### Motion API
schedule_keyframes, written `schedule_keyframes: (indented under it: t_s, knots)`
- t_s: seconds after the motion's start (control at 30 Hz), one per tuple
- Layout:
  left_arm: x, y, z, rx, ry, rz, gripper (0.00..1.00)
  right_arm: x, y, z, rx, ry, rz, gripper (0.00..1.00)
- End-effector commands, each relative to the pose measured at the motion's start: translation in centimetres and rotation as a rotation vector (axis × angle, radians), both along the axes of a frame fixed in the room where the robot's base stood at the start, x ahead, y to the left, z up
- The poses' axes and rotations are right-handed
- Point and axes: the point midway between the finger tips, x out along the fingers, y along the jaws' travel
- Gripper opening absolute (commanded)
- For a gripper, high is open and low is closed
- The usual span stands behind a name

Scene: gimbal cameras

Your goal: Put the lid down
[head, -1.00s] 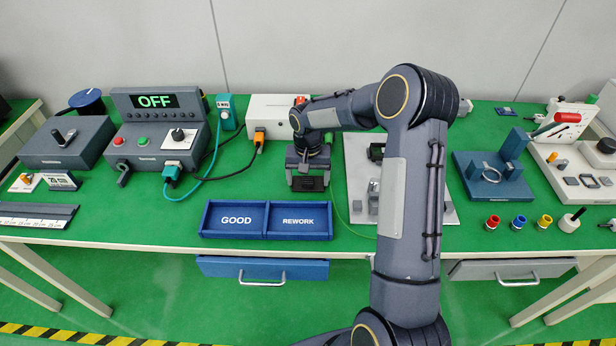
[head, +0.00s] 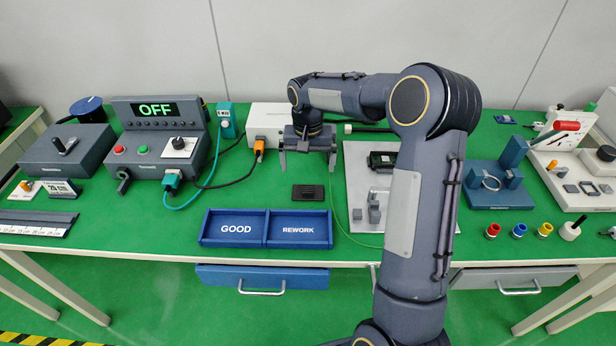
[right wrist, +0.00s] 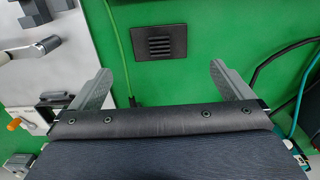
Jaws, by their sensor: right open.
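The lid (head: 307,192) is a small dark rectangular plate with slots. It lies flat on the green bench top, just behind the REWORK tray. It also shows in the right wrist view (right wrist: 160,42), at the top middle, apart from the fingers. My right gripper (head: 307,170) is open and empty, above and behind the lid. Its two spread fingers show in the right wrist view (right wrist: 162,82) with green bench between them. My left gripper is in neither view.
The blue GOOD and REWORK tray (head: 265,243) stands in front of the lid. A grey fixture plate (head: 357,165) with a gauge is to its right. A white box (head: 268,117) and a control box reading OFF (head: 158,140) stand behind and left. Bare bench surrounds the lid.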

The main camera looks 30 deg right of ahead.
Motion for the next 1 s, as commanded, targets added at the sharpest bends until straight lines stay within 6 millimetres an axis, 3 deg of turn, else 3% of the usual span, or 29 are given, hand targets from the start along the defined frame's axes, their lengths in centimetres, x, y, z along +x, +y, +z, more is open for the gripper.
schedule_keyframes:
  t_s: [0.23,0.37,0.47,0.6,0.67,0.8,0.9,1.0]
  knots:
    - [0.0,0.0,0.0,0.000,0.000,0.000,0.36,-0.1,0.0,3.0,0.000,-0.001,0.002,1.00]
    - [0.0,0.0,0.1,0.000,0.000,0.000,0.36,-1.8,0.4,5.2,0.016,-0.035,0.029,1.00]
    - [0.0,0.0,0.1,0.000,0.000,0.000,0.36,-5.2,1.3,7.9,0.045,-0.095,0.081,1.00]
    - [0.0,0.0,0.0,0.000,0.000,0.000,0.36,-12.2,3.6,10.9,0.102,-0.210,0.177,1.00]
    - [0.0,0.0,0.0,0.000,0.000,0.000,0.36,-15.3,4.7,11.5,0.126,-0.264,0.215,1.00]
    - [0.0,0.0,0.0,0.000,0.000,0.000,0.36,-21.8,7.4,11.3,0.173,-0.390,0.296,1.00]
    - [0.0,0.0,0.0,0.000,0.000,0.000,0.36,-25.2,9.1,10.3,0.199,-0.466,0.339,1.00]
    - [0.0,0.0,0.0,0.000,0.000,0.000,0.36,-27.4,10.4,9.2,0.214,-0.519,0.368,1.00]
